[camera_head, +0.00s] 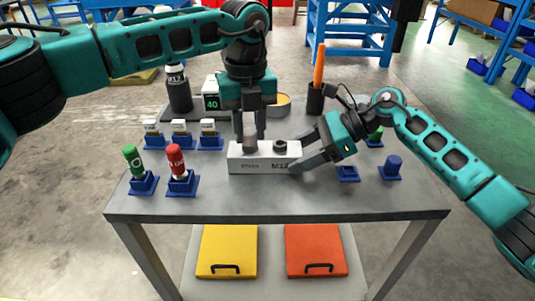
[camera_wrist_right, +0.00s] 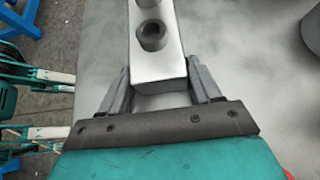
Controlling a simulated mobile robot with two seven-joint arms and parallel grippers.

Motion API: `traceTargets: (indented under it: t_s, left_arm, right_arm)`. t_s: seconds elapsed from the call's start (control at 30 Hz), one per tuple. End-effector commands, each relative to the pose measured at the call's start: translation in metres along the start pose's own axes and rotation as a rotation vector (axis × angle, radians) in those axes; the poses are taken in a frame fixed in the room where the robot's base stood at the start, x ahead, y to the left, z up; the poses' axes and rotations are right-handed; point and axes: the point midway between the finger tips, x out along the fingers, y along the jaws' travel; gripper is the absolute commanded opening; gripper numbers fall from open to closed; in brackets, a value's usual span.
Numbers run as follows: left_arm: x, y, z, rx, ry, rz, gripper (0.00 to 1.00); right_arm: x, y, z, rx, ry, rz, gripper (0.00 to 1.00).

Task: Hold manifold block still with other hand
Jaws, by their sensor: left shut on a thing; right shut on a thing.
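The manifold block (camera_head: 240,165) is a long pale grey block lying on the table, with dark lettering on its front face. A dark round port (camera_head: 280,147) is on its top toward the right, and this port (camera_wrist_right: 152,36) also shows in the right wrist view. My right gripper (camera_head: 297,158) is shut on the block's right end, with one finger on each side in the wrist view (camera_wrist_right: 160,88). My left gripper (camera_head: 249,135) points straight down over the block's left part, shut on a small grey cylindrical part (camera_head: 250,143) at the block's top. Its fingers partly hide that part.
Green (camera_head: 133,160) and red (camera_head: 175,160) cylinders stand in blue holders at left. Several small white-labelled items (camera_head: 179,134) stand behind them. A scale reading 40 (camera_head: 211,101), a dark bottle (camera_head: 178,92) and an orange-handled tool (camera_head: 319,66) are at the back. The front table strip is clear.

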Motion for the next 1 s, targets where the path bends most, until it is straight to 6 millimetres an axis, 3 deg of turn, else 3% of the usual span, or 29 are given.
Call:
traceTargets:
  t_s: [0.3,0.77,1.0]
  left_arm:
    - [-0.0028,-0.0009,0.0005,-0.362,-0.002,-0.005,0.0]
    - [-0.0028,-0.0009,0.0005,-0.455,-0.002,-0.005,0.0]
    - [-0.0029,-0.0009,0.0006,-0.744,-0.001,-0.005,0.0]
  right_arm:
    - [0.0005,0.0005,-0.002,0.003,0.004,0.002,0.22]
    - [0.0005,0.0006,-0.0021,0.003,0.004,0.002,0.22]
    - [0.0006,0.0006,-0.0022,0.003,0.004,0.002,0.22]
